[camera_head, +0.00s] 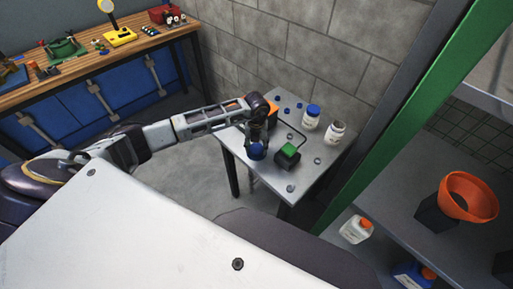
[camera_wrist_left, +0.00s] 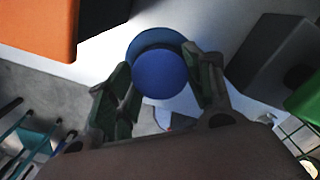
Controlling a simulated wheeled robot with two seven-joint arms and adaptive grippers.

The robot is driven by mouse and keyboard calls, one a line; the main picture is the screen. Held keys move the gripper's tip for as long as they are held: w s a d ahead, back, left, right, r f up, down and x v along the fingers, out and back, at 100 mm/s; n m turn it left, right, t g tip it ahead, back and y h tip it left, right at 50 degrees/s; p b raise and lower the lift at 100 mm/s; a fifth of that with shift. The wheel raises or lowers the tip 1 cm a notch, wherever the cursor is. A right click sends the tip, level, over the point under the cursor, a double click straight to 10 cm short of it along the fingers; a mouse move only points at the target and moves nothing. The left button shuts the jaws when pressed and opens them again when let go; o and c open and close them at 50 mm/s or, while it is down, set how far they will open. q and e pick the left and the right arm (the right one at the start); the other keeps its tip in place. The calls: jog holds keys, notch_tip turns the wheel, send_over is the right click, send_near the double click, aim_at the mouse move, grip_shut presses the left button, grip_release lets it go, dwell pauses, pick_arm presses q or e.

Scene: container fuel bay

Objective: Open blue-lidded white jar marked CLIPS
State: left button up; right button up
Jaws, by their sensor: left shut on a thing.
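My left gripper (camera_head: 257,142) reaches over the near left part of the small grey table. It is shut on a round blue lid (camera_head: 257,152). In the left wrist view the two green-grey fingers (camera_wrist_left: 162,85) grip this blue lid (camera_wrist_left: 160,74) from both sides. Whether a jar is under the lid is hidden. A white jar with a blue lid (camera_head: 312,117) stands at the table's back. An open-topped white jar (camera_head: 335,132) stands to its right. I cannot read the jars' labels. My right gripper is not in view.
A dark box with a green top (camera_head: 288,155) stands just right of the gripper on the table (camera_head: 291,188). An orange block (camera_head: 272,111) is behind it. Several small caps lie about. A green post (camera_head: 400,125) and shelf with an orange bowl (camera_head: 468,196) are at right.

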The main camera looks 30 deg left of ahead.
aim_at(257, 148)
pick_arm(q)
jog(key=shift+f, duration=0.5)
jog(key=shift+f, duration=0.25)
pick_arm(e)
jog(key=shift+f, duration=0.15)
pick_arm(q)
jog(key=o, duration=1.1)
jog(key=shift+o, duration=0.2)
jog(key=shift+r, duration=0.2)
jog(key=shift+r, duration=0.15)
notch_tip(257, 148, up, 12)
jog(key=b, duration=0.1)
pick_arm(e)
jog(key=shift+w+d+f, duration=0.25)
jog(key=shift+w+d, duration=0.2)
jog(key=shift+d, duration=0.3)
